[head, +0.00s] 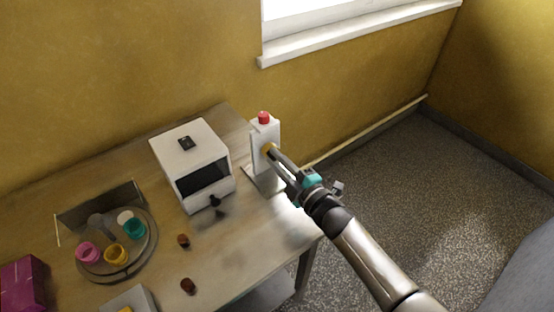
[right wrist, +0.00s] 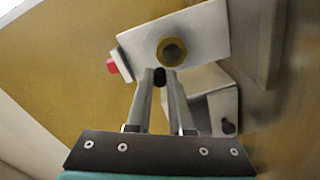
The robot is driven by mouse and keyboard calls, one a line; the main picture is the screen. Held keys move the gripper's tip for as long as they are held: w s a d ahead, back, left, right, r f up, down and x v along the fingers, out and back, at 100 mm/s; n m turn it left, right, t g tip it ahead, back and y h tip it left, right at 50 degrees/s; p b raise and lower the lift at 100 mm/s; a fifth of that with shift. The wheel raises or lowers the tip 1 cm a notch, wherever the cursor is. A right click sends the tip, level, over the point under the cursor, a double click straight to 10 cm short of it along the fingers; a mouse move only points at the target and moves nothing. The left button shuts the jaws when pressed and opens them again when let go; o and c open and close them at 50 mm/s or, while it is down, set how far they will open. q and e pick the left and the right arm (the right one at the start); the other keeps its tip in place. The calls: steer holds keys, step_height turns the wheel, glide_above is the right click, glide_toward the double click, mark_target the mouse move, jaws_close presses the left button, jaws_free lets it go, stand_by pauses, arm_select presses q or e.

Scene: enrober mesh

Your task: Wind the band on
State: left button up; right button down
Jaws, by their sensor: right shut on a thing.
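A white upright stand (head: 265,145) with a red button (head: 263,118) on top is at the right end of the table. It also shows in the right wrist view (right wrist: 200,35), with a brass-coloured round hub (right wrist: 172,51) on its face. My right gripper (head: 272,152) reaches it from the lower right. In the right wrist view its fingers (right wrist: 160,78) are closed on a small black piece (right wrist: 160,76) just below the hub. The fingers hide most of that piece. I cannot make out a band. My left gripper is not in view.
A white box machine (head: 190,150) with a dark opening and black knob stands left of the stand. Two small brown pieces (head: 183,240) (head: 188,286) lie in front. A round tray (head: 150,255) holds several coloured cups. A magenta box (head: 24,283) is at far left.

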steer(key=c, duration=0.8)
jaws_free()
steer(key=v, duration=1.5)
steer(key=shift+p, duration=0.3)
steer(key=shift+s+d, duration=0.1)
